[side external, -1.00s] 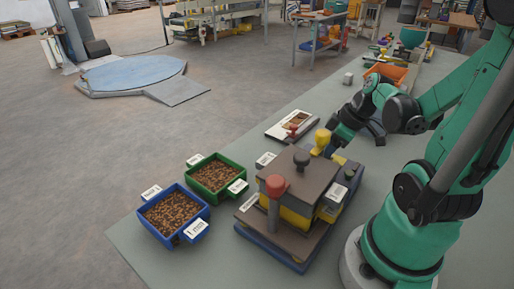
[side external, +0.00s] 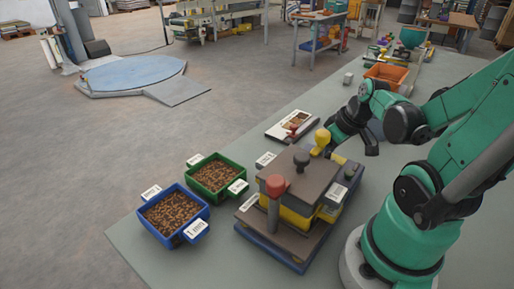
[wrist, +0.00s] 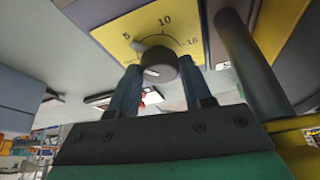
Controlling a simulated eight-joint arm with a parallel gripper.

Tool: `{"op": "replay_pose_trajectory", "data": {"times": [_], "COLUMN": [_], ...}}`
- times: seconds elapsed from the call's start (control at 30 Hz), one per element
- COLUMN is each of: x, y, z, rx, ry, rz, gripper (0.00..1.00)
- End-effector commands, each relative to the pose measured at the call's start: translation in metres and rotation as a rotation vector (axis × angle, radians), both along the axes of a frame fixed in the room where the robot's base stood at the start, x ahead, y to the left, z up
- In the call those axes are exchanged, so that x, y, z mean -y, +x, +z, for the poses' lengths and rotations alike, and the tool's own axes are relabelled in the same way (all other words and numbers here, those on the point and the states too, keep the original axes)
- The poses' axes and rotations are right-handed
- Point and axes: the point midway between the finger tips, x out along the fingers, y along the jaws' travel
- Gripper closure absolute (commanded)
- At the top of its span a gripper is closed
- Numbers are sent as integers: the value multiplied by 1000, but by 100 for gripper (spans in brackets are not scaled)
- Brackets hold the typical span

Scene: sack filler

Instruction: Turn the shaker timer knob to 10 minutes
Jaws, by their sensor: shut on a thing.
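The shaker (side external: 300,190) is a dark-topped machine with yellow parts on a blue base, standing on the bench. In the wrist view its yellow dial plate (wrist: 165,24) carries the marks 5, 10 and 15. The dark round timer knob (wrist: 158,66) sits below the marks, and a small grey tab shows at its upper left, near the 5. A pale mark shows on the knob's face. My gripper (wrist: 158,78) is shut on the knob, one finger on each side. In the side view my gripper is at the shaker's far side, where the knob and fingertips are hidden.
A dark post (wrist: 248,60) stands close to the right of my fingers. Green (side external: 217,195) and blue (side external: 160,232) bins of brown pieces stand left. An orange bin (side external: 386,77) is behind.

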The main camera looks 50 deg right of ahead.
Motion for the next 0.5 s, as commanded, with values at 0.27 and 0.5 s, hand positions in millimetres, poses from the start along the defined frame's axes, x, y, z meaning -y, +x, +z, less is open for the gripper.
{"op": "replay_pose_trajectory", "data": {"times": [0.27, 0.5], "x": [0, 0], "y": [0, 0], "z": [0, 0], "rx": [-1, -1], "ry": [-1, -1], "rz": [1, 2], "gripper": [42, 25]}}
